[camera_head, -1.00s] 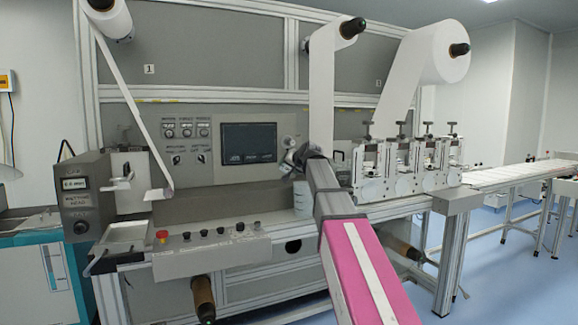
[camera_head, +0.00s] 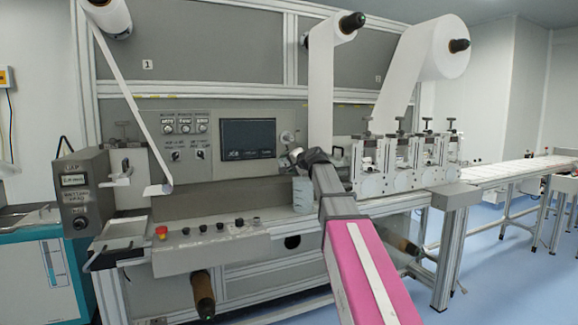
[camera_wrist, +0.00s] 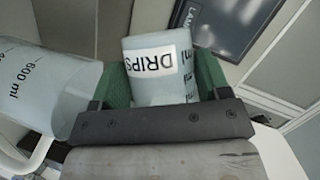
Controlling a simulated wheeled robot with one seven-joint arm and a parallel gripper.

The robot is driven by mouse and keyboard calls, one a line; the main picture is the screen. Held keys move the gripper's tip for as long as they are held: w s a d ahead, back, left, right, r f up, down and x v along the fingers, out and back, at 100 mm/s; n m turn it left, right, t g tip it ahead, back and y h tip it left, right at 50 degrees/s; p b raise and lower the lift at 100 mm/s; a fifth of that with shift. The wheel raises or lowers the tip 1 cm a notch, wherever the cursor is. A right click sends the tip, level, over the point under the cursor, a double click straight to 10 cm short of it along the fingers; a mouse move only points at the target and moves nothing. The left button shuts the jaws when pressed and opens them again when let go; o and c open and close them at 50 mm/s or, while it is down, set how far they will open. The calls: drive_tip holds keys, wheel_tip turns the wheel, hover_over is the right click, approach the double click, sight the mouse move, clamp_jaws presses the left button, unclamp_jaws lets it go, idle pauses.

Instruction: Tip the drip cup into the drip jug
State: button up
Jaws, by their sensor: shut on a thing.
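My gripper (camera_wrist: 158,95) is shut on the drip cup (camera_wrist: 152,85), a pale translucent cup with a white DRIPS label. The cup sits between the green fingers. In the head view my gripper (camera_head: 292,158) is at the machine front, left of the pink arm link, and is small there. The drip jug (camera_wrist: 40,90), a larger translucent vessel with ml marks and a white handle, is left of the cup in the wrist view. In the head view the jug (camera_head: 303,195) stands below my gripper, partly behind my arm. The contents of both are not clear.
The control panel with its screen (camera_head: 248,139) is close behind my gripper. The paper web (camera_head: 320,95) hangs just right of it. A row of knobs (camera_head: 212,228) lies on the front ledge at left. The slotted stations (camera_head: 400,165) stand to the right.

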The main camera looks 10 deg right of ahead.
drive_tip(key=shift+d+r+m+t+y, duration=0.35)
drive_tip(key=shift+r+m+y, duration=0.25)
drive_tip(key=shift+m, duration=0.5)
drive_tip(key=shift+d+r+m+t+y, duration=0.2)
drive_tip(key=shift+r+m+t+y, duration=0.3)
drive_tip(key=shift+m, duration=0.6)
drive_tip(key=shift+w, duration=0.2)
